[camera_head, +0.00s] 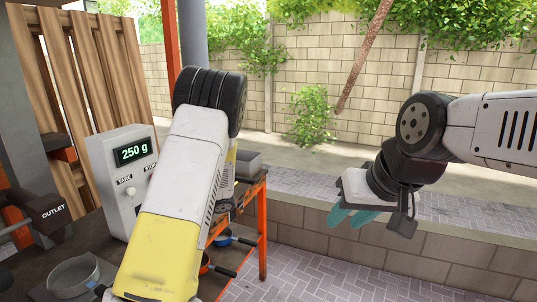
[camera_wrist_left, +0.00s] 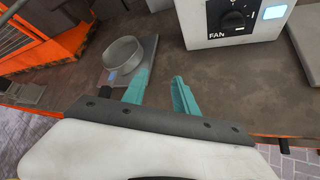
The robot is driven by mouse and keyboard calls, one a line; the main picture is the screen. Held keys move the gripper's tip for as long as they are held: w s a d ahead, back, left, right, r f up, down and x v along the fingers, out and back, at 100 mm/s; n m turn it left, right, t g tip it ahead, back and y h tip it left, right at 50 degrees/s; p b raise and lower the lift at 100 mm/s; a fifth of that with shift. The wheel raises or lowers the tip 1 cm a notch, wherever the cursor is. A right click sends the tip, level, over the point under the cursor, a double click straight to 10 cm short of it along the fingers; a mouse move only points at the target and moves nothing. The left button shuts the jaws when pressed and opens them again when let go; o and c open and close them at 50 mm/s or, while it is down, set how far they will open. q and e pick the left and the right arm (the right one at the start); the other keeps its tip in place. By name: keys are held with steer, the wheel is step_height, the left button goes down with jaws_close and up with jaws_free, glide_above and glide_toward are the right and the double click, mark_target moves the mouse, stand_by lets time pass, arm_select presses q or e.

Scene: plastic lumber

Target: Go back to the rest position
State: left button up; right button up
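My left arm (camera_head: 175,205) crosses the middle of the head view, and its gripper is hidden there. In the left wrist view my left gripper (camera_wrist_left: 160,82) shows two teal fingers apart, with nothing between them. It is above the dark worktop, just in front of a round metal dish on a flat plate. My right gripper (camera_head: 350,217) hangs in the air at the right, in front of the low brick wall. Its teal fingertips point down and left, look slightly apart and hold nothing visible.
A scale display box (camera_head: 125,175) reading "250 g" stands left of my left arm. A round metal dish (camera_head: 72,278) is at lower left; it also shows in the wrist view (camera_wrist_left: 124,57). A white box with a knob (camera_wrist_left: 235,22) stands behind. An orange-framed shelf (camera_head: 262,230) is at centre.

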arm_select(q)
steer(key=s+d+r+n+t+h, duration=0.6)
steer(key=s+d+r+n+h, duration=0.8)
steer(key=s+d+r+n, duration=0.6)
steer(key=n, duration=0.4)
steer(key=shift+s+r+n, duration=0.35)
steer(key=shift+s+n, duration=0.05)
